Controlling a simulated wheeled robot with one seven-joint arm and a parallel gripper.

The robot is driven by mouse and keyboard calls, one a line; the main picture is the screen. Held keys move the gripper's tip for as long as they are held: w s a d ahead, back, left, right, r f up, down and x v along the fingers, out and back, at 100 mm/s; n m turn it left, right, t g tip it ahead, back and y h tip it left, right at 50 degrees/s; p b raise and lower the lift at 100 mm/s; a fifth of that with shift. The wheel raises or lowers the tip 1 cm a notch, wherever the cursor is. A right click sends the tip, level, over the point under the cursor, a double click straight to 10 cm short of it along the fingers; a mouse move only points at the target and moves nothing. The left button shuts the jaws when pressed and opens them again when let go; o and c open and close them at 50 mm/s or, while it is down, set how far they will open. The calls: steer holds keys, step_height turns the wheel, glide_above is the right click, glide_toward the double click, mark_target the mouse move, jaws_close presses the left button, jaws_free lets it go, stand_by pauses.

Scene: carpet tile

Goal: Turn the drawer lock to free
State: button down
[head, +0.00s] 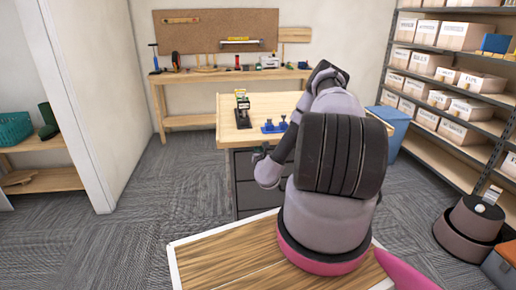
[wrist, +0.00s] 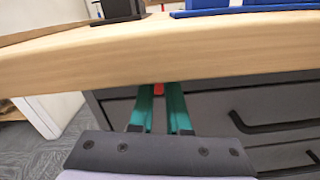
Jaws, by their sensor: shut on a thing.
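The grey drawer unit (head: 246,196) stands under a pale wooden bench top (wrist: 160,55). Its dark grey drawer fronts with black handles (wrist: 275,122) show in the wrist view. A small red part, which looks like the drawer lock (wrist: 158,89), sits on the front just under the top's edge. My gripper (wrist: 160,95) has its teal fingers on either side of this red part, shut on it. The lock's turn position cannot be read, as the fingers and the top's edge hide most of it. In the head view my arm covers much of the unit's front.
On the bench top stand a black and green tool (head: 242,112) and a blue fixture (head: 274,127). The wooden edge runs close above my fingers. A blue bin (head: 392,130) stands to the right, beside shelves of boxes (head: 450,75). Carpet (head: 130,235) is clear to the left.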

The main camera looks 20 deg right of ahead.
steer(key=shift+s+d+f+m, duration=0.1)
steer(key=shift+f+m, duration=0.05)
steer(key=shift+m, duration=3.7)
steer(key=shift+s+d+f+m, duration=0.1)
steer(key=shift+f+m, duration=0.05)
steer(key=shift+m, duration=3.7)
steer(key=c, duration=0.9)
jaws_free()
steer(key=shift+w, duration=0.1)
steer(key=v, duration=1.1)
steer(key=shift+r, duration=0.1)
steer(key=shift+w, duration=0.1)
